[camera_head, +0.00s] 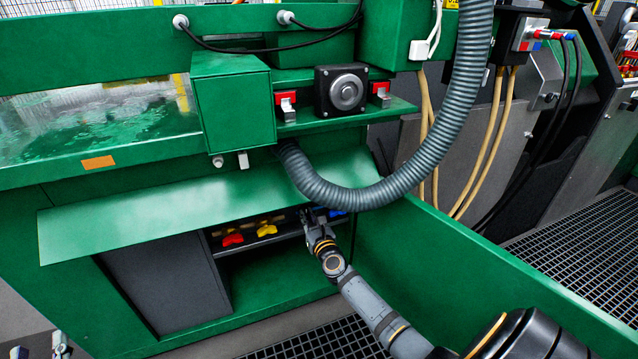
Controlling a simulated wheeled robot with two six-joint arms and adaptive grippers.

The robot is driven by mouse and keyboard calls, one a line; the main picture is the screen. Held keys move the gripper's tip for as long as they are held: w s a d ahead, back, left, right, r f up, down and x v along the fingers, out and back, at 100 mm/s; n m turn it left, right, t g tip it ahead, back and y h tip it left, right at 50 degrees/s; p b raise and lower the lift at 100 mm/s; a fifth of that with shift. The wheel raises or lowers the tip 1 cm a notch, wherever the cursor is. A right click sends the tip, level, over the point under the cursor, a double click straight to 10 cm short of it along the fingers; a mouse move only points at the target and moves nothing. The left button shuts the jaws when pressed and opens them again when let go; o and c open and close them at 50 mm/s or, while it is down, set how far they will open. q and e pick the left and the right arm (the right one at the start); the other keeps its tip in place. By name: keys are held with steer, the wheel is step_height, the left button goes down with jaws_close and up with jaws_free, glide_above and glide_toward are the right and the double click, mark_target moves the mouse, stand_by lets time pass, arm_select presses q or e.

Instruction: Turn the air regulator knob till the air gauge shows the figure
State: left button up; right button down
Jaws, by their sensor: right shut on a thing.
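My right gripper (308,215) reaches in under the green sloping flap, between a yellow handle (266,230) and a blue part (337,212). It is shut on a small part there, apparently the air regulator knob, which its fingers and wrist hide. A red handle (232,239) sits left of the yellow one on the same dark panel. I cannot make out the air gauge or its reading. My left gripper (59,340) is only partly in view at the bottom left corner, far from the panel; its jaws are too small and cut off to tell.
The green flap (150,215) overhangs the panel. A thick grey hose (400,185) loops just above my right gripper. A green side wall (460,265) stands to the right of my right arm. A dark grating (325,340) lies below.

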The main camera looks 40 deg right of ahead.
steer(key=shift+f+m+b, duration=0.15)
steer(key=shift+m+b, duration=0.2)
steer(key=shift+m, duration=1.15)
steer(key=shift+m+b, duration=0.35)
steer(key=shift+m, duration=0.45)
steer(key=shift+m, duration=0.3)
steer(key=shift+m+b, duration=0.6)
steer(key=shift+m, duration=0.6)
steer(key=c, duration=1.2)
jaws_free()
